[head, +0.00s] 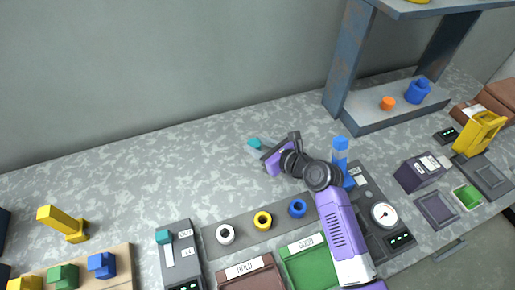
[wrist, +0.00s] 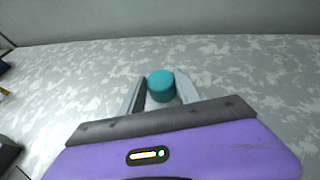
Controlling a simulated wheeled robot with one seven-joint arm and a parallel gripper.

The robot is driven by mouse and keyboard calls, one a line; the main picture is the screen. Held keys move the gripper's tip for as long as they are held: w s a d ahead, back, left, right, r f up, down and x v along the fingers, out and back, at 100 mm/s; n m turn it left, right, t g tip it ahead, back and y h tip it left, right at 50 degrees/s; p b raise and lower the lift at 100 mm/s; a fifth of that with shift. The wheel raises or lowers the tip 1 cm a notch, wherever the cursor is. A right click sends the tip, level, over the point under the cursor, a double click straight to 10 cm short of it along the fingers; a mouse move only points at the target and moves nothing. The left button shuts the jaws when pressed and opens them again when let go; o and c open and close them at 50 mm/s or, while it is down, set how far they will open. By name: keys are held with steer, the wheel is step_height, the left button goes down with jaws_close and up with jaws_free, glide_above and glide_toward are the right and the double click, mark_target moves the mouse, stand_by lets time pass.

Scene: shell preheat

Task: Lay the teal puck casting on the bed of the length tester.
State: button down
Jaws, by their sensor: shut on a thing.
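The teal puck casting (wrist: 161,86) is between the two fingers of my gripper (wrist: 160,96) in the wrist view. In the head view the teal puck (head: 254,143) shows at the tip of my gripper (head: 263,149), over the bare back part of the bench. My gripper is shut on it; its height above the bench is hard to tell. A grey device with a dial gauge (head: 384,215) and a blue post (head: 340,150) stands right of my arm, partly hidden by it. Another grey device (head: 180,250) with a teal part stands front left. I cannot read which is the length tester.
A dark strip with white (head: 225,234), yellow (head: 263,221) and blue (head: 297,208) rings lies in front, behind a HOLD tray (head: 247,274) and a green GOOD tray (head: 305,264). A blue-grey shelf (head: 395,108) stands back right. The bench's back middle is clear.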

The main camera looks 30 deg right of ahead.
steer(key=shift+f, duration=0.65)
steer(key=shift+f, duration=0.1)
steer(key=c, duration=0.9)
jaws_free()
